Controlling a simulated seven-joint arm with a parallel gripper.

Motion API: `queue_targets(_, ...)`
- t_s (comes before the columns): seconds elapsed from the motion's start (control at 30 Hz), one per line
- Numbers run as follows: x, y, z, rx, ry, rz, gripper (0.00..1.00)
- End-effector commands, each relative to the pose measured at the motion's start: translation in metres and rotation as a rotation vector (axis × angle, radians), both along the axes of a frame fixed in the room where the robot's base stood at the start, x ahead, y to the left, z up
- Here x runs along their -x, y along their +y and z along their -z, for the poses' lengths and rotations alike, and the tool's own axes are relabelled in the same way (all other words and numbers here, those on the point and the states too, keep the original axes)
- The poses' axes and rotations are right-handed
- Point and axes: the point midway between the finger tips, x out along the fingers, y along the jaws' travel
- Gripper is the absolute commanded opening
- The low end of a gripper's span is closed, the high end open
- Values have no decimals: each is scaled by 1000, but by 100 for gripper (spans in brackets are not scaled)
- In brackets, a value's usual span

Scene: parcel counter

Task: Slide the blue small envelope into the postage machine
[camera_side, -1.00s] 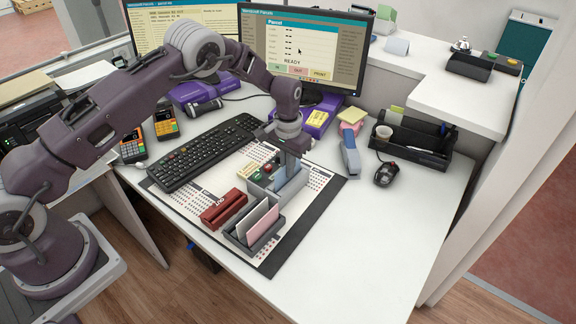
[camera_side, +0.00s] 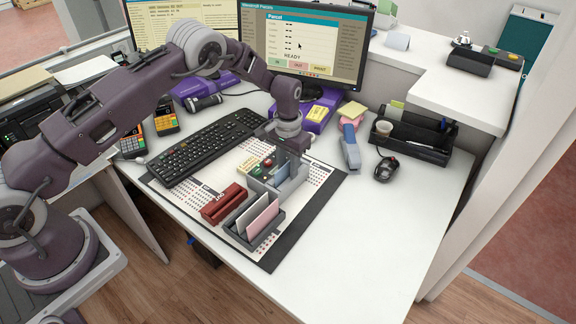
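The postage machine (camera_side: 264,190) is a low grey box with small red and green buttons on its back-left part. It stands on the mat at the middle of the desk. My gripper (camera_side: 289,160) points down right over the machine's right part, close to its top. The blue small envelope is mostly hidden; at most a thin bluish-grey strip shows below my gripper, between the machine's walls. The fingers are small and partly hidden, so I cannot see whether they press on the envelope.
A dark grey holder (camera_side: 236,233) with a white and a pink envelope stands in front of the machine. A red stapler-like block (camera_side: 223,203) lies to its left. The front-right desk is clear.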

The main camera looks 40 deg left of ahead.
Motion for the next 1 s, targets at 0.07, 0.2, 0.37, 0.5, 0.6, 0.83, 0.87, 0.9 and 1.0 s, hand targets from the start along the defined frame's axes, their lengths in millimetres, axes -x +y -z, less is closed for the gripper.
queue_targets(0.07, 0, 0, 0, 0, 0, 0, 28)
queue_targets(0.2, -1, 0, -7, 0, -2, 0, 28)
queue_targets(0.37, -1, 0, -41, 0, -5, 1, 28)
queue_targets(0.5, -1, 0, -63, 0, -2, 1, 28)
queue_targets(0.6, 0, 0, -70, 0, -1, 0, 28)
queue_targets(0.83, 0, 0, -71, 0, 0, 0, 28)
queue_targets(0.87, 0, 0, -71, 0, 0, 0, 28)
queue_targets(0.9, 0, 0, -71, 0, 0, 0, 28)
queue_targets(1.0, 1, 0, -83, 3, -10, -3, 28)
